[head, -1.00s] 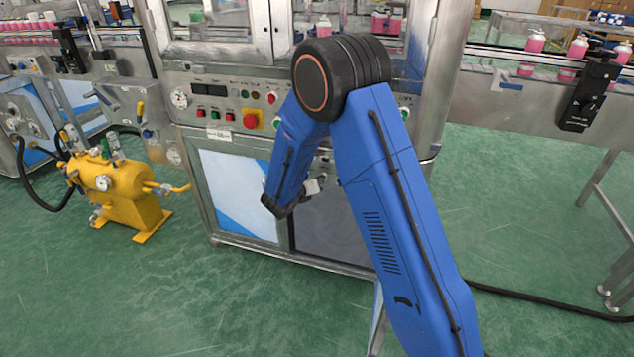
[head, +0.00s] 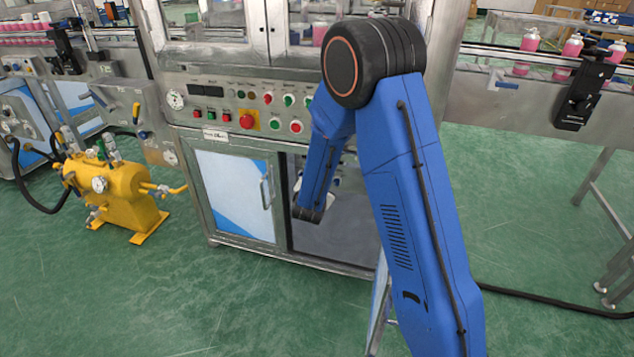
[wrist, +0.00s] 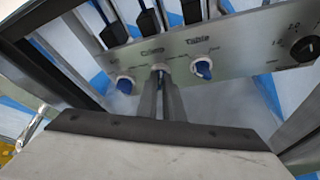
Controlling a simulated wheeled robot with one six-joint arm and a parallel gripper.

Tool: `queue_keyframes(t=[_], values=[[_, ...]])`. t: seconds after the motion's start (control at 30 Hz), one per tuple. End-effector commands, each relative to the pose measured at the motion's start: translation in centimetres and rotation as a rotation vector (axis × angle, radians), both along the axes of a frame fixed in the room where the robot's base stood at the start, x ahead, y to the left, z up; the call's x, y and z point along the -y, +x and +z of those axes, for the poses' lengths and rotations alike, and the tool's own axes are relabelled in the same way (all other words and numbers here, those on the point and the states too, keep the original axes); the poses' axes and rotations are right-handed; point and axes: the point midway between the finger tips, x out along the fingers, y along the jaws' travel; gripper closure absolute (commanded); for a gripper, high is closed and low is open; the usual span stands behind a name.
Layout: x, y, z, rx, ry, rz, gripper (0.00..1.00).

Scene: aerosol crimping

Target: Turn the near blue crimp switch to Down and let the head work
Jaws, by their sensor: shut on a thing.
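In the wrist view, a grey panel (wrist: 235,45) carries a row of knobs under small, blurred labels. The middle knob (wrist: 160,68) sits below a label that seems to read Crimp. My gripper (wrist: 160,78) has its two narrow fingers close together and shut on this middle knob. The fingers hide most of the knob, so I cannot tell which way it points. A blue switch stands on the left (wrist: 124,84) and another on the right (wrist: 203,69). In the head view my blue arm reaches to the dark lower bay of the machine and hides the switches.
A black dial (wrist: 303,48) is at the panel's right end. Dark posts (wrist: 145,20) rise behind the panel. In the head view, a red emergency button (head: 247,121) is above the cabinet door (head: 235,195). A yellow tank (head: 120,190) stands left. The green floor in front is clear.

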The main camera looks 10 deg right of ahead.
Motion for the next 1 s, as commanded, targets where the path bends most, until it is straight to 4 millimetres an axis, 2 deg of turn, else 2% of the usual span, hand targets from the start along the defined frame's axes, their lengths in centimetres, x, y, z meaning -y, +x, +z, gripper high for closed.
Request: queue_keyframes(t=[0.4,1.0], values=[[0.33,-0.18,-0.19,0.136,0.232,-0.001,1.0],[0.41,-0.17,-0.22,0.175,0.299,-0.002,1.0]])
